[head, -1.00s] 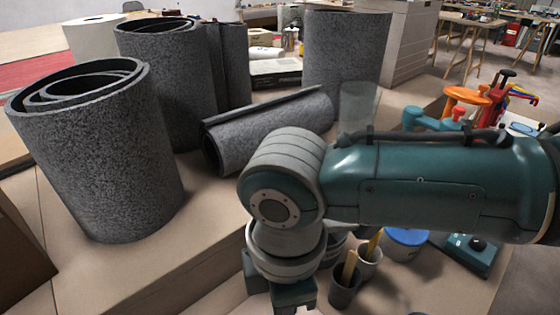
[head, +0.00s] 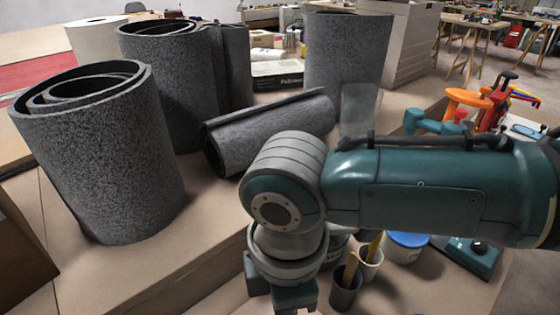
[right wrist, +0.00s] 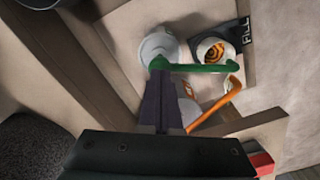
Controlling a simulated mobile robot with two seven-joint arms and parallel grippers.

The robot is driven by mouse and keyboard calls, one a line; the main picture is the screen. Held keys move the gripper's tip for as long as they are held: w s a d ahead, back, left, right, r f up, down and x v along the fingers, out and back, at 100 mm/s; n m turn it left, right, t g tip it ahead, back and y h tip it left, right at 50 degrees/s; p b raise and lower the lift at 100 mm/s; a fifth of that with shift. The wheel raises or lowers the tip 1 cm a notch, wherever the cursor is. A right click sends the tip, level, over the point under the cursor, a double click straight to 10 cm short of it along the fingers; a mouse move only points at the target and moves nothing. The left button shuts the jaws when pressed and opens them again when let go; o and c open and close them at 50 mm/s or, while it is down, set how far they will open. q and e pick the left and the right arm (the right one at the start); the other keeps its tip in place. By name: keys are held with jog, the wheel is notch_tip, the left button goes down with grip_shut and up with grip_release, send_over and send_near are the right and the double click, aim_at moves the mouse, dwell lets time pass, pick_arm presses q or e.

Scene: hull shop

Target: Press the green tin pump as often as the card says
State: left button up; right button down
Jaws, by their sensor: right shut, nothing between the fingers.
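In the right wrist view, a green pump head (right wrist: 160,63) with a long green spout reaching right sits on a whitish tin (right wrist: 156,45). My right gripper (right wrist: 160,80) is shut and empty. Its fingertips are right at the green pump head and overlap its near edge; I cannot tell whether they touch it. An orange pump (right wrist: 222,100) is to the lower right, its tin partly hidden. No card with a readable count shows. In the head view my right gripper (head: 296,296) points down at the bottom edge, and the green pump is hidden. My left gripper is out of view.
A container with an orange spiral inside (right wrist: 212,51) stands on a dark pad lettered FILL (right wrist: 245,35). Cups with wooden sticks (head: 345,290) and a blue-lidded tub (head: 407,239) stand right of my gripper. Large grey felt rolls (head: 105,165) fill the left.

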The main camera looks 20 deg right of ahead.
jog(key=shift+f+b, duration=0.8)
jog(key=shift+f, duration=0.45)
jog(key=shift+r, duration=0.1)
jog(key=shift+r+p, duration=0.2)
jog(key=shift+p, duration=0.1)
jog(key=shift+r+p, duration=1.3)
jog(key=shift+p, duration=0.05)
jog(key=shift+f, duration=0.1)
